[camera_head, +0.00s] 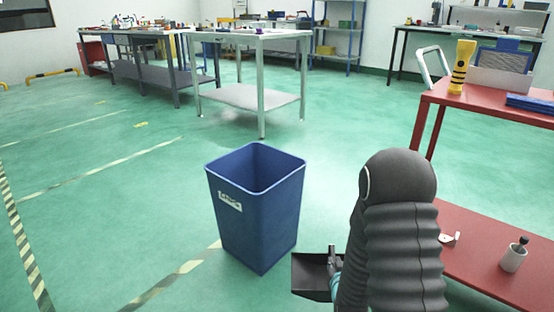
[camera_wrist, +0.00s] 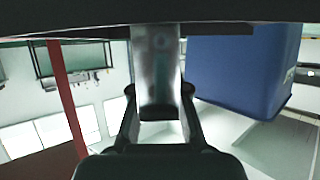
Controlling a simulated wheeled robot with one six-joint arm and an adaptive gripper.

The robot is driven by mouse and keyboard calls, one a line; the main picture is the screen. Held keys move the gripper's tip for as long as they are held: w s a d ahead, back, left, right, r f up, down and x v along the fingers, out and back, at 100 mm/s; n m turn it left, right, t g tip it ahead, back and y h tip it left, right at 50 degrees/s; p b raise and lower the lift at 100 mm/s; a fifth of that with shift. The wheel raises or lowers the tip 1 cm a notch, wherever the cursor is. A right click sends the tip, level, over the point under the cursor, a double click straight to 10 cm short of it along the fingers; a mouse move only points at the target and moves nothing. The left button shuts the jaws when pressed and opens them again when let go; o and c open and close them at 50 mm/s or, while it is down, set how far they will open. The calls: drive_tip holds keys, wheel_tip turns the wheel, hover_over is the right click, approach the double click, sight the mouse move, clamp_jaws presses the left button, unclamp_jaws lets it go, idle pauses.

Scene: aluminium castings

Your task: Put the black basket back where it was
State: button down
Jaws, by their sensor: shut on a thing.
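The black basket (camera_head: 312,275) is a small open dark tray or bin, low in the head view between the blue bin and my arm. My gripper (camera_head: 335,272) is at the basket's right side and is shut on it; my arm hides part of the grip. In the wrist view my gripper (camera_wrist: 159,98) points at a dark band along the top edge, which looks like the basket (camera_wrist: 70,30) seen very close. Whether anything lies in the basket I cannot tell.
A tall blue bin (camera_head: 255,215) stands on the green floor just left of the basket; it also shows in the wrist view (camera_wrist: 240,70). A red table (camera_head: 480,105) with a lower shelf (camera_head: 490,265) is at right. A white table (camera_head: 250,95) stands behind. Floor at left is clear.

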wheel_tip(320, 180, up, 11)
drive_tip(key=s+p, duration=0.2)
drive_tip(key=p, duration=0.5)
